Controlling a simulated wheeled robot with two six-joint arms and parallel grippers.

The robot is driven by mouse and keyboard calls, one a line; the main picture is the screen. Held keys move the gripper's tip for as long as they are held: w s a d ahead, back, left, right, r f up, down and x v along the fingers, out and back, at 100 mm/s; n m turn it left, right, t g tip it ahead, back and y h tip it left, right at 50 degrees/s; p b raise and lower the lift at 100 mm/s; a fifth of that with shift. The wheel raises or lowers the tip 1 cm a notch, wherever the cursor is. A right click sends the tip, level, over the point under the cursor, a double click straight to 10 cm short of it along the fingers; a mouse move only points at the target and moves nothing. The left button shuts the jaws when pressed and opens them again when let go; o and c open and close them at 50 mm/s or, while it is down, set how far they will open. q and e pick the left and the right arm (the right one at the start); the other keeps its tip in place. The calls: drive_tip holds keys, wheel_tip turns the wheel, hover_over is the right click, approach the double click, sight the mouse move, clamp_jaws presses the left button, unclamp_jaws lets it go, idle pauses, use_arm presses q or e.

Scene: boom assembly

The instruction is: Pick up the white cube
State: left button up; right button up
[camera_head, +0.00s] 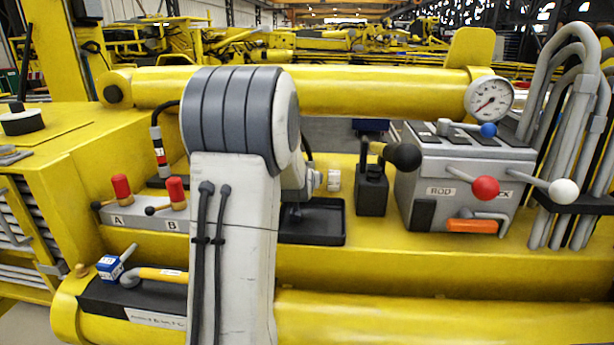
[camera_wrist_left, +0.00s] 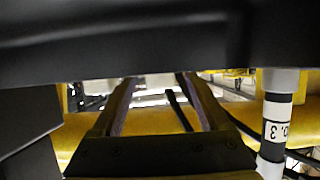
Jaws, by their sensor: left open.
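No white cube can be made out clearly. A small white ribbed piece (camera_head: 333,180) stands behind the black tray (camera_head: 325,238) in the head view; I cannot tell whether it is the cube. My left arm stands upright across the middle of the head view and hides what is behind it, its gripper included. In the left wrist view my left gripper (camera_wrist_left: 158,88) is open, its two fingers apart. A thin black rod or cable shows between them, with nothing held. My right gripper is in neither view.
A grey lever box (camera_head: 465,175) and a black joystick (camera_head: 372,190) stand right of the tray. Red-knobbed levers (camera_head: 122,187) are at left. A labelled post (camera_head: 158,155) rises close beside my arm and also shows at right in the wrist view (camera_wrist_left: 275,132). Grey pipes stand far right.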

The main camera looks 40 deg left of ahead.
use_arm(q)
drive_tip(key=shift+w+a, duration=0.1)
drive_tip(key=shift+w, duration=0.05)
clamp_jaws()
wheel_tip(320, 180, up, 5)
drive_tip(key=shift+r+b, duration=0.1)
drive_tip(key=shift+b, duration=0.75)
wheel_tip(320, 180, up, 5)
drive_tip(key=shift+f+p, duration=0.1)
drive_tip(key=shift+p, duration=0.65)
